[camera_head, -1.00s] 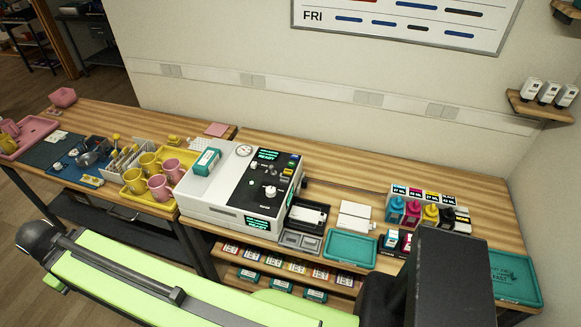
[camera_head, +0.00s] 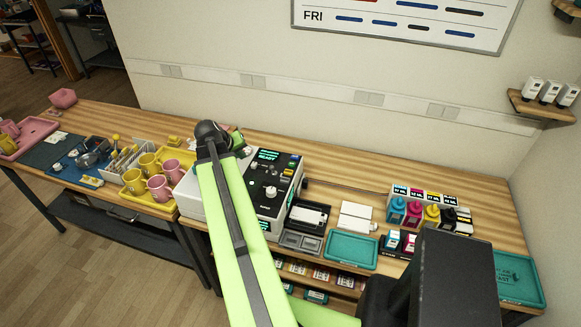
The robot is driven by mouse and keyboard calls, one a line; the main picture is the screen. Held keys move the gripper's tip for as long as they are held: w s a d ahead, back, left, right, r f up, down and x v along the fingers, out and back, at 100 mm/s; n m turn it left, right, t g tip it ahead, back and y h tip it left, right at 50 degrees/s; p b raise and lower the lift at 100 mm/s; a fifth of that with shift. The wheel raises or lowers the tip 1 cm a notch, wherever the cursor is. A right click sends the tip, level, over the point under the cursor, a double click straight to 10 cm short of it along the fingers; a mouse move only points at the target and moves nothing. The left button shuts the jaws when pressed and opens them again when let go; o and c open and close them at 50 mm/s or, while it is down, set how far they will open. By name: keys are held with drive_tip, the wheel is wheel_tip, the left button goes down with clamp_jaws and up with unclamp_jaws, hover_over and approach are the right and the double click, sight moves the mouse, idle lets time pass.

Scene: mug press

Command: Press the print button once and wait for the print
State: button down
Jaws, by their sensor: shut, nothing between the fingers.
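The mug press (camera_head: 285,205) is a white machine with a dark control panel on the wood bench. Its upper green-lit display (camera_head: 268,155) reads READY. A pale round knob or button (camera_head: 270,191) sits lower on the panel, with small coloured buttons (camera_head: 291,165) at the upper right. I cannot tell which one is the print button. My lime-green arm crosses the press's left part and hides its gauge and the lower left of the panel. My gripper does not show; the arm's dark joint is above the press's back left.
Left of the press stands a yellow tray (camera_head: 133,190) with yellow and pink mugs. Right of it are a teal tray (camera_head: 351,262), ink bottles (camera_head: 413,211) and another teal tray (camera_head: 517,292). The bench strip behind the press is mostly clear.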

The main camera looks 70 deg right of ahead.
sight(290, 165)
drive_tip(key=s+d+r+m+g+h, duration=0.1)
drive_tip(key=s+d+r+m+g, duration=0.1)
drive_tip(key=s+d, duration=0.9)
drive_tip(key=s, duration=0.4)
drive_tip(key=shift+d+r+h, duration=0.15)
drive_tip(key=shift+r+h, duration=0.1)
drive_tip(key=shift+h, duration=0.05)
drive_tip(key=shift+f, duration=0.1)
wheel_tip(290, 165, down, 9)
drive_tip(key=b, duration=0.9)
drive_tip(key=shift+r, duration=0.2)
drive_tip(key=shift+f, duration=0.15)
drive_tip(key=shift+f+b, duration=0.3)
drive_tip(key=shift+b, duration=0.15)
